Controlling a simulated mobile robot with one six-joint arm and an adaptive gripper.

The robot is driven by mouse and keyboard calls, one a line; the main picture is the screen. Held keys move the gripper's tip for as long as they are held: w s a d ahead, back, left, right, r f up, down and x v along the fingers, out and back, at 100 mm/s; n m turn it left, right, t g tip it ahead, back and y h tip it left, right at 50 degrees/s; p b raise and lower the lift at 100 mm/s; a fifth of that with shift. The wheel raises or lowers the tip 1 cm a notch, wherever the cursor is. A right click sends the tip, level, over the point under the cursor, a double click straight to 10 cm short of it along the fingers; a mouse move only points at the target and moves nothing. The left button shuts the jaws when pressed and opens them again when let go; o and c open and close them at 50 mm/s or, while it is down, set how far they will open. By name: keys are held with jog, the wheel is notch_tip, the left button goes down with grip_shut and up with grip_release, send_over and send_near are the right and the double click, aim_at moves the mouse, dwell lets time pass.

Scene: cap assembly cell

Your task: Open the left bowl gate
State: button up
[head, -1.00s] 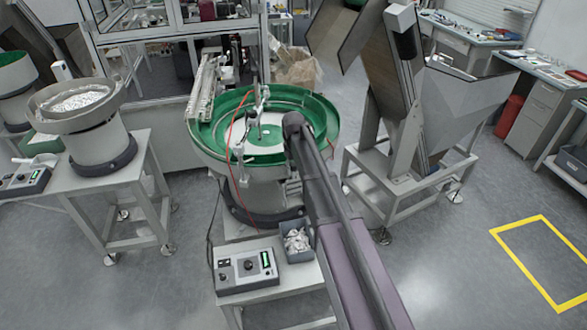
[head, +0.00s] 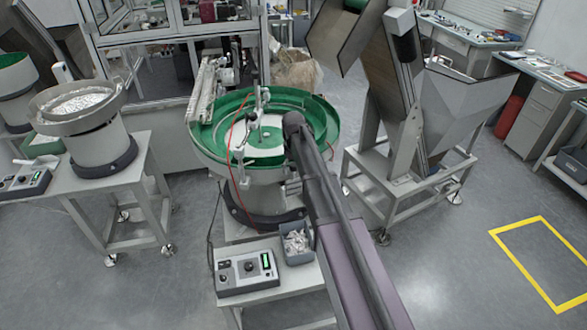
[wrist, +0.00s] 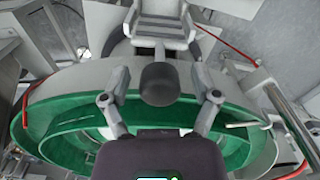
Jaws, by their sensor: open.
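A large bowl feeder with a green inside (head: 315,105) stands in the middle of the head view, with my arm reaching over its right side. In the wrist view its green bowl (wrist: 60,122) curves behind my gripper. My gripper (wrist: 160,72) is open, with one finger on each side of a dark rounded knob (wrist: 160,87). The knob sits in front of a light grey bracket (wrist: 160,28) near the bowl's rim. I see no clear contact between fingers and knob. I cannot tell for sure that this knob belongs to the gate. In the head view my gripper is hard to make out.
A smaller bowl feeder (head: 100,135) with pale parts stands on a table at the left. A control box (head: 246,272) and a grey bin (head: 297,243) of parts sit in front of the green bowl. A hopper conveyor (head: 400,110) stands right. Floor at right is clear.

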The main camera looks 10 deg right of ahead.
jog(key=shift+f, duration=0.15)
jog(key=shift+f+b, duration=0.9)
jog(key=shift+b, duration=0.15)
jog(key=r+p, duration=0.4)
jog(key=s+r+p, duration=0.1)
jog(key=r+p, duration=0.7)
jog(key=shift+s+d+r, duration=0.25)
jog(key=shift+s, duration=0.05)
jog(key=s+d+f+m+b, duration=0.2)
jog(key=s+d+f+b, duration=0.1)
jog(key=s+f+b, duration=0.8)
jog(key=s+d+f+m+b, duration=0.2)
jog(key=s+d+f+b, duration=0.1)
jog(key=s+f+b, duration=0.8)
jog(key=shift+s+d+f+b, duration=0.3)
jog(key=shift+s+f, duration=0.25)
jog(key=shift+s, duration=0.8)
dwell(1.8)
